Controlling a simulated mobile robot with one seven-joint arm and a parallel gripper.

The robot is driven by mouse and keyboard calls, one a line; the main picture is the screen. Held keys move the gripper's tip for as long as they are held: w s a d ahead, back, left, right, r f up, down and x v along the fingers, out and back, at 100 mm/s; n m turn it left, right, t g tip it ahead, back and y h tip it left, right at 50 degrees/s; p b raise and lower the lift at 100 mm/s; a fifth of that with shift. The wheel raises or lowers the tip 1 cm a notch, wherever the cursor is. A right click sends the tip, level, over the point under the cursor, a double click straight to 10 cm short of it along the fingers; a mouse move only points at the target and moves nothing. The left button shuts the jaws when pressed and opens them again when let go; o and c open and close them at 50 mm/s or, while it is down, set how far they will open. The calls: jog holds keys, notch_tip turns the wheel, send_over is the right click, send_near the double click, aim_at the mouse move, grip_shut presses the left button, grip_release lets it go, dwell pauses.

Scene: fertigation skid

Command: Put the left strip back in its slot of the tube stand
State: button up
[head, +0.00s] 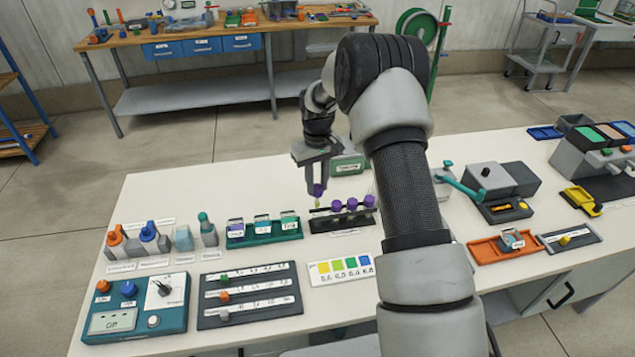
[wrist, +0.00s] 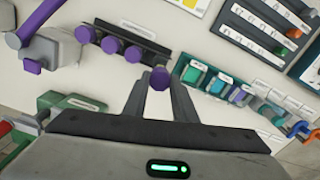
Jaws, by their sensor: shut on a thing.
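My gripper (head: 318,178) is shut on a strip with a purple cap (head: 318,190) and a yellow-green lower end, held upright. In the wrist view the strip's purple cap (wrist: 159,79) sits between the fingertips (wrist: 158,88). The dark tube stand (head: 343,223) lies just below and right of the strip in the head view, with three other purple-capped strips standing in it. It also shows in the wrist view (wrist: 150,62), where the held cap is close to its end. I cannot tell whether the strip's lower end touches the stand.
A green rack of small bottles (head: 264,235) stands left of the stand. A colour chart (head: 341,271) lies in front of it. A green box (head: 348,166) is behind it. A grey device with a teal lever (head: 505,182) stands to the right, beyond my arm.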

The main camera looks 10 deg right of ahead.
aim_at(317, 201)
jog(key=shift+f+b, duration=2.45)
jog(key=shift+f, duration=1.35)
jog(key=o, duration=1.1)
jog(key=shift+r, duration=0.1)
jog(key=shift+r+p, duration=1.65)
jog(key=shift+r, duration=1.8)
jog(key=shift+r, duration=0.1)
